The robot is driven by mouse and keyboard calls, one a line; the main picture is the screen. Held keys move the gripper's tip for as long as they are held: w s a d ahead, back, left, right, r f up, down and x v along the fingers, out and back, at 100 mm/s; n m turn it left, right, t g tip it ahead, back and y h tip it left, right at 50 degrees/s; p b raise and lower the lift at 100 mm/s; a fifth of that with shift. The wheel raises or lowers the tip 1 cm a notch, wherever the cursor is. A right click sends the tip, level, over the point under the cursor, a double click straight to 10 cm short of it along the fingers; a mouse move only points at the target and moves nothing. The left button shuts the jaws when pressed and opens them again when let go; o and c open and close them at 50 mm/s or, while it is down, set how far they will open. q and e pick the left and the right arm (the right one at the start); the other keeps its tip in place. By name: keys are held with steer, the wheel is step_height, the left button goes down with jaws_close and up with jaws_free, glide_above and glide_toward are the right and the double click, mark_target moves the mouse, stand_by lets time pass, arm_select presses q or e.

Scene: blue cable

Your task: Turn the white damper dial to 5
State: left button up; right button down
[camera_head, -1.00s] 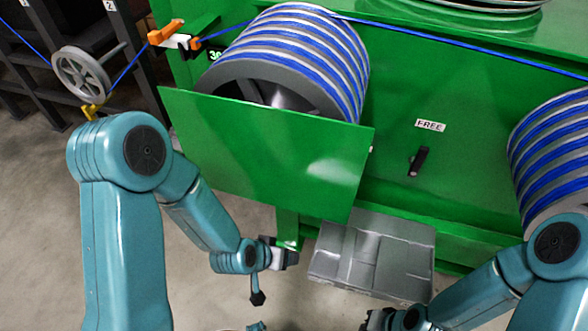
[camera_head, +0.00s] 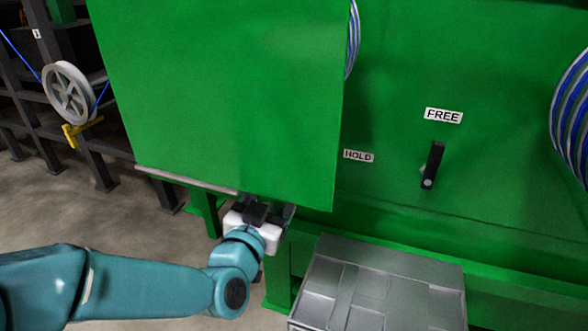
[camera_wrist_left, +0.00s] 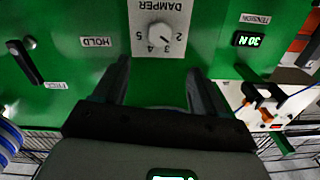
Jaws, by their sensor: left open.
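The white damper dial (camera_wrist_left: 160,36) is a round knob on a white plate (camera_wrist_left: 180,12) marked DAMPER, with numbers around it, in the left wrist view. I cannot read its setting surely. My left gripper (camera_wrist_left: 158,68) is open, its two dark fingers either side of the space below the dial in that picture, apart from the knob and empty. In the head view my left gripper (camera_head: 265,212) is at the lower edge of the big green panel (camera_head: 220,90), which hides its fingertips and the dial. My right gripper is not in view.
A black lever (camera_head: 433,165) sits between the FREE (camera_head: 443,116) and HOLD (camera_head: 358,156) labels. A grey ribbed step (camera_head: 385,285) lies below. A tension display (camera_wrist_left: 247,40) is beside the dial. A blue cable spool (camera_head: 572,115) is at right, a grey pulley (camera_head: 68,92) at left.

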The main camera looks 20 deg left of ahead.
arm_select(q)
steer(key=w+b, duration=0.1)
steer(key=w, duration=1)
steer(key=shift+w+f+b, duration=0.15)
steer(key=shift+w+b, duration=0.2)
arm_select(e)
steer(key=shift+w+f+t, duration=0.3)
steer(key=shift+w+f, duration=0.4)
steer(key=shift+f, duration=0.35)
arm_select(q)
steer(key=c, duration=1.1)
steer(key=shift+o, duration=0.2)
